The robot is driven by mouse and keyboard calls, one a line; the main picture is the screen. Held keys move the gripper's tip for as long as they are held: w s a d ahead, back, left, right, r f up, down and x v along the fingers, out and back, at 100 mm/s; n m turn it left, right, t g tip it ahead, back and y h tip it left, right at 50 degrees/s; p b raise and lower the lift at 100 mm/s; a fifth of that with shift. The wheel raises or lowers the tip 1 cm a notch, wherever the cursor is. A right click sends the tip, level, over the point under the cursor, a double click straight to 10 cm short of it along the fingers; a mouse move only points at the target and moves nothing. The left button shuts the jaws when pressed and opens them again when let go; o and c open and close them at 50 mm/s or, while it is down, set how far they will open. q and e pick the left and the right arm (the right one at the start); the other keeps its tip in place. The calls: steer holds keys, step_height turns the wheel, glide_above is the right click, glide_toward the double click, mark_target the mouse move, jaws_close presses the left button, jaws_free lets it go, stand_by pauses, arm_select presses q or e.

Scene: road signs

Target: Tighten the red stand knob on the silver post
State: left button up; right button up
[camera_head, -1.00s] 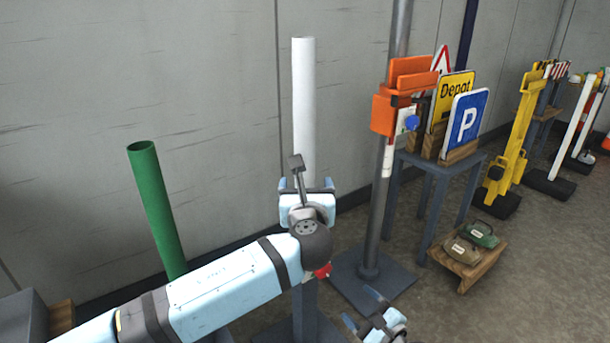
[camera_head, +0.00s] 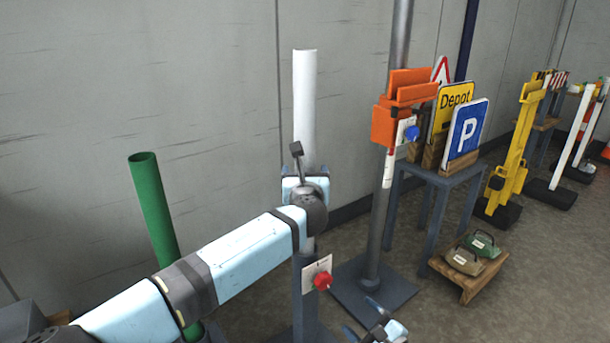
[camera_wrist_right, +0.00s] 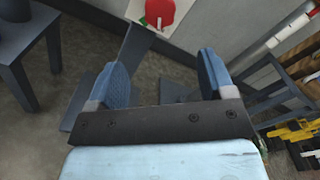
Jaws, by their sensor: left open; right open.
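The red knob (camera_head: 322,281) sits on a small pale plate on the front of a grey stand. It also shows at the top edge of the right wrist view (camera_wrist_right: 160,12), beyond my fingertips. A pale, whitish-silver post (camera_head: 304,100) rises upright from this stand. My left gripper (camera_head: 305,182) is at the post, above the knob; its wrist hides the fingertips, so contact with the post cannot be told. My right gripper (camera_head: 383,327) is low, right of the knob and apart from it. In its wrist view the two fingers (camera_wrist_right: 162,78) are spread with nothing between them.
A green post (camera_head: 158,205) stands at left. A grey pole (camera_head: 378,225) with an orange bracket (camera_head: 390,125) and blue knob (camera_head: 411,133) stands just right. Behind it, a table (camera_head: 440,174) holds signs. Weights lie on a low wooden stand (camera_head: 463,262).

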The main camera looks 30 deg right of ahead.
arm_select(q)
steer(key=c, duration=1.4)
arm_select(e)
steer(key=n, duration=3)
glide_toward(327, 284)
steer(key=w, duration=0.9)
steer(key=w+a, duration=0.1)
steer(key=w, duration=0.2)
steer(key=shift+w, duration=0.25)
steer(key=c, duration=0.9)
